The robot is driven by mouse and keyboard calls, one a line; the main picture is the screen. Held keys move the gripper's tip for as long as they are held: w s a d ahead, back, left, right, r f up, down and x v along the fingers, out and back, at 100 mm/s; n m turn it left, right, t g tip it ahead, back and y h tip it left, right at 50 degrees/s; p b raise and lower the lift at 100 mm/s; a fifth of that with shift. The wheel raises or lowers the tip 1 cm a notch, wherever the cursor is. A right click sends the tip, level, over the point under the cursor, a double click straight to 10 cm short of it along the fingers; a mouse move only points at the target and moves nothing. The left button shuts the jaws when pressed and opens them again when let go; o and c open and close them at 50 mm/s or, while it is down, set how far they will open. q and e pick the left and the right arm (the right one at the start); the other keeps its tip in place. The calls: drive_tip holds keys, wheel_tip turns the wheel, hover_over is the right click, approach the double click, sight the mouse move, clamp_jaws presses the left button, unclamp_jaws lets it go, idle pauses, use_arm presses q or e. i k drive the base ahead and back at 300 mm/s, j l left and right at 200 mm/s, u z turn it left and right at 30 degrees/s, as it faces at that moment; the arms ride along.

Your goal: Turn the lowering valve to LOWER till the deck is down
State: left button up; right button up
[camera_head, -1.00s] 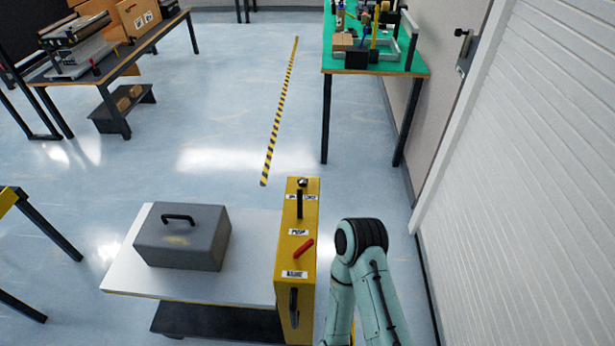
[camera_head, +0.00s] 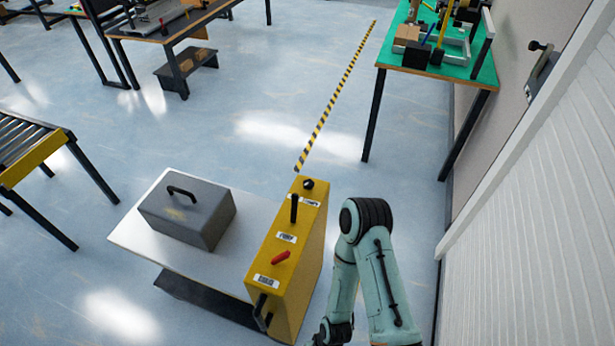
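The yellow control column (camera_head: 305,245) of the lift table stands right of the deck. I cannot tell which of these is the lowering valve. The pale deck (camera_head: 145,239) stands raised above a dark base, with a grey toolbox (camera_head: 190,215) on it. My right arm is bent just right of the column. Its gripper is cut off or hidden at the bottom edge. My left gripper is not in view.
A roller conveyor (camera_head: 30,150) stands at the left. A green-topped workbench (camera_head: 460,70) stands at the back right by the wall and shutter. A yellow-black floor stripe (camera_head: 335,98) runs behind the column. The floor between is clear.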

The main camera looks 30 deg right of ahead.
sight(309, 183)
drive_tip(key=l+u, duration=0.3)
drive_tip(key=l, duration=0.2)
drive_tip(key=l+u, duration=0.3)
drive_tip(key=l, duration=0.2)
drive_tip(key=l+u, duration=0.25)
drive_tip(key=l, duration=0.25)
drive_tip(key=i+l+u, duration=0.1)
drive_tip(key=l+u, duration=0.15)
drive_tip(key=l, duration=0.3)
drive_tip(key=l+u, duration=0.15)
drive_tip(key=l, duration=0.55)
drive_tip(key=l+u, duration=0.2)
drive_tip(key=l, duration=0.5)
drive_tip(key=k+l+u, duration=0.15)
drive_tip(key=l, duration=0.55)
drive_tip(key=l+u, duration=0.35)
drive_tip(key=l, duration=0.15)
drive_tip(key=l+u, duration=0.3)
drive_tip(key=l, duration=0.2)
drive_tip(key=k, duration=0.05)
